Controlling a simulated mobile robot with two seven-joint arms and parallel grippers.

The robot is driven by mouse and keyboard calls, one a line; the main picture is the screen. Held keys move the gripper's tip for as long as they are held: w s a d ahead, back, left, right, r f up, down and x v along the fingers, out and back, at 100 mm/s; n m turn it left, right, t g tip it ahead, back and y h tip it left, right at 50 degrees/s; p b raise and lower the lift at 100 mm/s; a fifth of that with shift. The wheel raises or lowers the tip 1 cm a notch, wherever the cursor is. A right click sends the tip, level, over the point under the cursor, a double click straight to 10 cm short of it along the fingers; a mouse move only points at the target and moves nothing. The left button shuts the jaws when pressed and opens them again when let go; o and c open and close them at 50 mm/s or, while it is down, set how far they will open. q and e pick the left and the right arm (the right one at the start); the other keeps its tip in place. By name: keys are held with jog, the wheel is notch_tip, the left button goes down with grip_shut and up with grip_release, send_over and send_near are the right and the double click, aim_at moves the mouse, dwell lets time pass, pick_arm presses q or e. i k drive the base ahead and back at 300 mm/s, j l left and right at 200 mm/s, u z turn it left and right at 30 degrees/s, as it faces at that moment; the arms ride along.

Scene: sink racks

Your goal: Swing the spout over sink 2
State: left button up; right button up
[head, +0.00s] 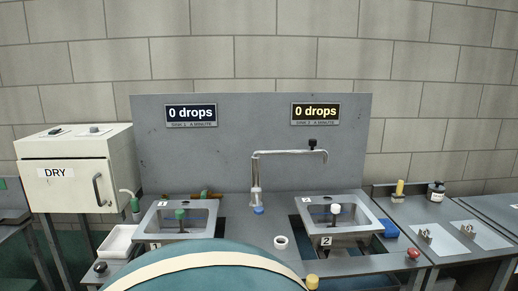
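The metal spout (290,152) stands on an upright post between the two sinks. Its arm points right, and its dark-knobbed end (318,145) appears above the left part of sink 2 (299,206) in the picture. Sink 2 is the right basin, with a "2" label on its front. Sink 1 (152,221) is the left basin. A blue piece (258,210) is at the foot of the spout's post. Neither of my grippers shows in the head view.
Signs reading "0 drops" for sink 1 (191,115) and sink 2 (315,113) hang on the grey back panel (245,125). A white ring (280,242) lies between the sinks. A red knob (413,253) is at front right. A "DRY" cabinet (75,180) stands left.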

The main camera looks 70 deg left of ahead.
aim_at(312, 144)
jog(key=u, duration=2.15)
jog(key=i+l, duration=0.1)
jog(key=l, duration=0.6)
jog(key=i+l, duration=0.15)
jog(key=l, duration=0.2)
jog(key=i+l+z, duration=0.1)
jog(key=l, duration=0.3)
